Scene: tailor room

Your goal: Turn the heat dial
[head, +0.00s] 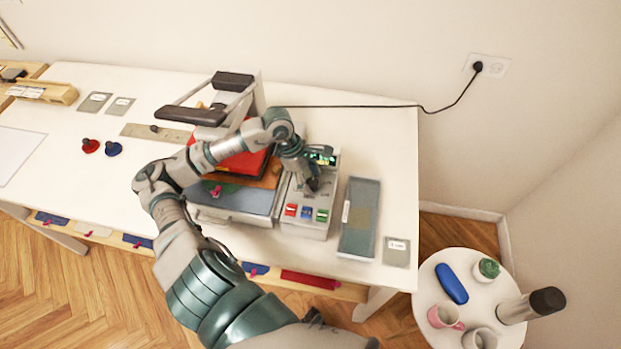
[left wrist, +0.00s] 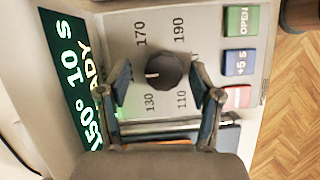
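The heat dial (left wrist: 165,71) is a dark round knob on the pale control panel, with the numbers 110, 130, 170 and 190 printed around it. In the left wrist view it sits between the two fingers of my left gripper (left wrist: 165,90), which are apart, with a gap on each side of the knob. In the head view my left gripper (head: 312,184) points down over the panel of the heat press (head: 305,226) and hides the dial. The green display (left wrist: 80,80) reads 150° 10 s and part of a word ending in "ADY". My right gripper is not in view.
Red, blue and green buttons (head: 306,213) lie on the panel close to the gripper. A grey tray (head: 359,215) lies right of the press. The press's raised handle (head: 190,114) stands behind my arm. A round side table (head: 450,300) with cups is at lower right.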

